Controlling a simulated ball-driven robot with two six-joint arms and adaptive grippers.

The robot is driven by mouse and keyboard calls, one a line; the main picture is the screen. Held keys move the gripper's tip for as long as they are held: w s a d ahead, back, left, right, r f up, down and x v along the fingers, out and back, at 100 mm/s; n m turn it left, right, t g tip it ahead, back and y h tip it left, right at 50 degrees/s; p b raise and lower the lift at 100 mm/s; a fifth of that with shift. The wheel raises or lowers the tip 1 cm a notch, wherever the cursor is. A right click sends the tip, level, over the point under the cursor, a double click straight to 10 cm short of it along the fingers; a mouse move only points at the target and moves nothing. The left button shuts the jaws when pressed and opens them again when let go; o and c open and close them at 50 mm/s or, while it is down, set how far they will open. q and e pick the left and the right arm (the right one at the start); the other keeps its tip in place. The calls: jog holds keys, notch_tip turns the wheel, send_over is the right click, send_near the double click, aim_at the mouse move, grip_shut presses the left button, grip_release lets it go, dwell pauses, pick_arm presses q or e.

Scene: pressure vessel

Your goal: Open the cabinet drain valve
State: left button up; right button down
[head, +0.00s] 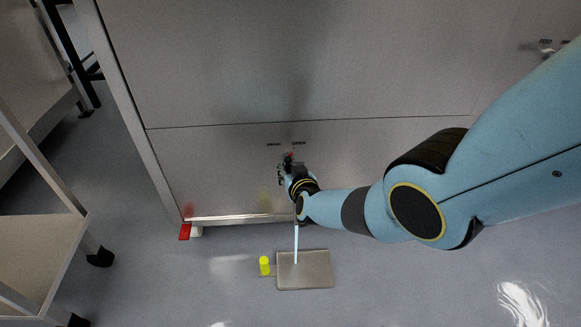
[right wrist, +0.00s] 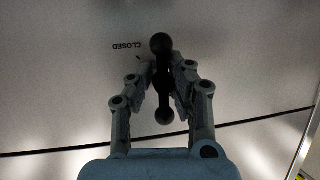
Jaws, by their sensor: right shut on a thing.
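The drain valve's handle is a dark bar with round knobs at its ends (right wrist: 161,42), low on the steel cabinet front (head: 230,175). My right gripper (head: 287,165) reaches it from the right and hides most of it in the head view. In the right wrist view, the right gripper (right wrist: 165,82) is shut on the handle's middle, with a knob showing beyond the fingers and another nearer the palm. The label CLOSED (right wrist: 128,47) reads upside down beside the handle. My left gripper is out of view.
A flat metal tray (head: 315,270) lies on the floor below the valve, with a yellow cylinder (head: 264,265) beside it. A thin pale strip (head: 296,245) runs down to the tray; I cannot tell what it is. A wheeled cart (head: 40,235) stands at left.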

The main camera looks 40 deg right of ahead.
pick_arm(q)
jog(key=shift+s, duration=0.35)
pick_arm(e)
jog(key=shift+w+a+r, duration=0.3)
jog(key=shift+w+a, duration=0.05)
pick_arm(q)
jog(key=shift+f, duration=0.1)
pick_arm(e)
jog(key=c, duration=1.3)
grip_release()
jog(key=shift+w+a, duration=0.1)
jog(key=shift+c, duration=0.2)
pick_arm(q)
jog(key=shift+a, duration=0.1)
pick_arm(e)
jog(key=shift+f, duration=0.1)
jog(key=shift+s+d+f, duration=0.1)
jog(key=shift+s+d, duration=0.1)
jog(key=shift+s, duration=0.05)
jog(key=shift+s, duration=0.15)
jog(key=shift+s, duration=0.15)
jog(key=v, duration=1.1)
jog(key=shift+a+r, duration=0.3)
